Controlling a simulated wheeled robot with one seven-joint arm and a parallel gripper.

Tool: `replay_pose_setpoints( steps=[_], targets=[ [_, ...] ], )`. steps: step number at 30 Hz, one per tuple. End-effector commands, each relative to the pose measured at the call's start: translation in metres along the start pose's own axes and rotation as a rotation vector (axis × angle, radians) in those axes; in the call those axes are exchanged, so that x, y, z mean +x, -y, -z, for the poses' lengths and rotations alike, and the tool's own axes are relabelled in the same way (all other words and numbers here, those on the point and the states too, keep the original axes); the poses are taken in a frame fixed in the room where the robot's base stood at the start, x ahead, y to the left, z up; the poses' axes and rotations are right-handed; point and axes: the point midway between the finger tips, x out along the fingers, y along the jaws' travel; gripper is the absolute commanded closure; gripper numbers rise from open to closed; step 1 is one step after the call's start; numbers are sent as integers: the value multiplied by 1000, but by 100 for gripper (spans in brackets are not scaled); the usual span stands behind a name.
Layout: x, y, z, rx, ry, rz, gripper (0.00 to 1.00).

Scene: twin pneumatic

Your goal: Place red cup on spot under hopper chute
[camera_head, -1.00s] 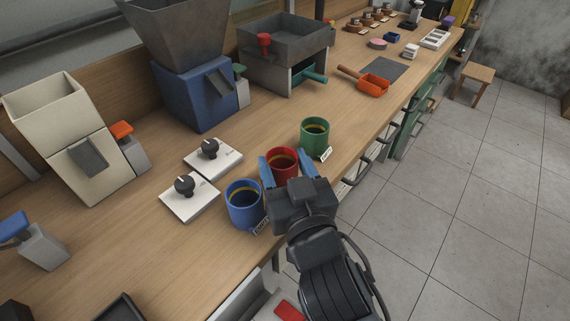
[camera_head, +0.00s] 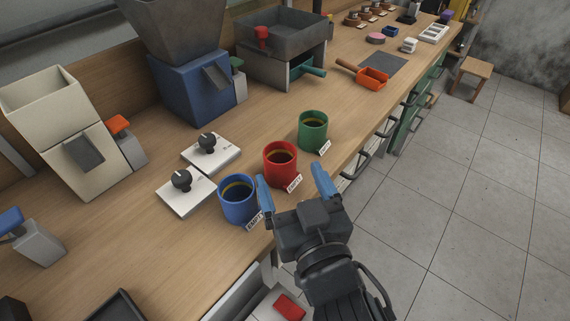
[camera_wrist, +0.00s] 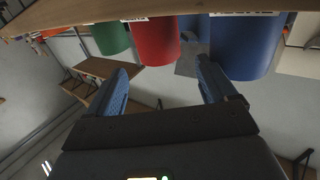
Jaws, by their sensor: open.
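The red cup (camera_head: 280,164) stands upright on the wooden counter between a blue cup (camera_head: 238,198) and a green cup (camera_head: 312,130). A white label hangs at its front. My gripper (camera_head: 293,181) is open and empty, just in front of the red cup at the counter's front edge. In the wrist view, which looks upside down, the red cup (camera_wrist: 155,40) is beyond the open fingers (camera_wrist: 168,88). Two hoppers with grey chutes stand at the back: a cream one (camera_head: 55,130) and a blue-bodied one (camera_head: 187,95). Which one is meant cannot be told.
Two white plates with black knobs (camera_head: 184,192) lie behind the blue cup. A grey hopper box (camera_head: 285,45) and an orange scoop (camera_head: 373,78) are farther right. Bare counter lies in front of the cream hopper. Rails and handles line the counter front (camera_head: 355,165).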

Motion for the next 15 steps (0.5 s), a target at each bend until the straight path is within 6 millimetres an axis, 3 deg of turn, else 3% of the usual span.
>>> replay_pose_setpoints(
  steps=[6,15],
  targets=[
    [-42,-1,-2,-1,2,-1,15],
    [-69,0,0,0,0,0,15]
  ],
)
